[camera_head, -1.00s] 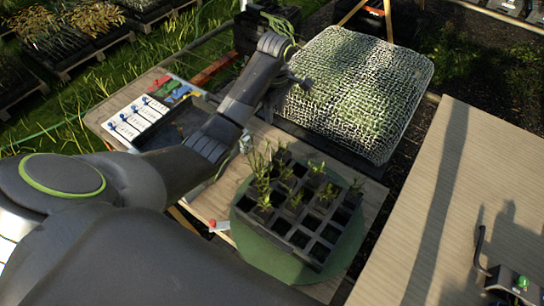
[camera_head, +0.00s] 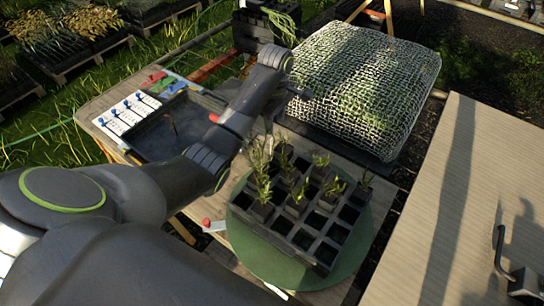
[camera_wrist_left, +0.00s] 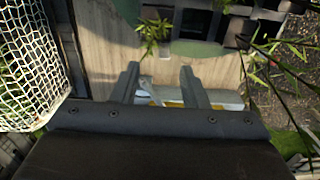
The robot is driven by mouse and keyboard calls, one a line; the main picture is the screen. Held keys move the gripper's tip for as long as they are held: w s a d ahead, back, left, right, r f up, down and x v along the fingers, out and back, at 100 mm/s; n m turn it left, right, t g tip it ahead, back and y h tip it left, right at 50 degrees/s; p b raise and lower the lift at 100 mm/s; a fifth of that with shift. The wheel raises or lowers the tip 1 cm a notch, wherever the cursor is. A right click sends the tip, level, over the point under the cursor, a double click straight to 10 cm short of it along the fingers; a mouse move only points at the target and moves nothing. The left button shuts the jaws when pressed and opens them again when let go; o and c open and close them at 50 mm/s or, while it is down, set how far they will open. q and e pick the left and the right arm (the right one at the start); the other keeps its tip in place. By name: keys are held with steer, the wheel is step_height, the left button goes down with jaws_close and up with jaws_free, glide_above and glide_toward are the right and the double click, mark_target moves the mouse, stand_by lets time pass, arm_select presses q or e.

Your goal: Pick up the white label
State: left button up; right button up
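A white strip (camera_wrist_left: 190,95), which looks like the white label, lies on the wooden table, beyond and between my fingers in the left wrist view. A yellow patch shows beside it. In the head view my arm hides this spot. My left gripper (camera_wrist_left: 160,80) has its two fingers apart with nothing clearly between them. In the head view the left gripper (camera_head: 267,125) points down behind the plant tray, beside the netted block, and is partly hidden. My right gripper is not in view.
The black cell tray (camera_head: 328,252) with several seedlings stands on a green round mat (camera_head: 353,250). The netted block (camera_head: 365,85) is close to the wrist. A white rack with blue pins (camera_head: 125,115) and a dark tray (camera_head: 165,125) lie left. A pale board (camera_head: 490,170) is at right.

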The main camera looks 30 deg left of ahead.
mark_target(272, 139)
arm_select(q)
steer(key=f, duration=0.2)
steer(key=f+p, duration=0.1)
steer(key=f, duration=0.1)
steer(key=f+p, duration=0.1)
steer(key=f, duration=0.1)
steer(key=shift+s+a+f, duration=0.3)
steer(key=shift+s, duration=0.1)
steer(key=shift+w+f, duration=0.1)
steer(key=shift+f, duration=0.55)
jaws_close()
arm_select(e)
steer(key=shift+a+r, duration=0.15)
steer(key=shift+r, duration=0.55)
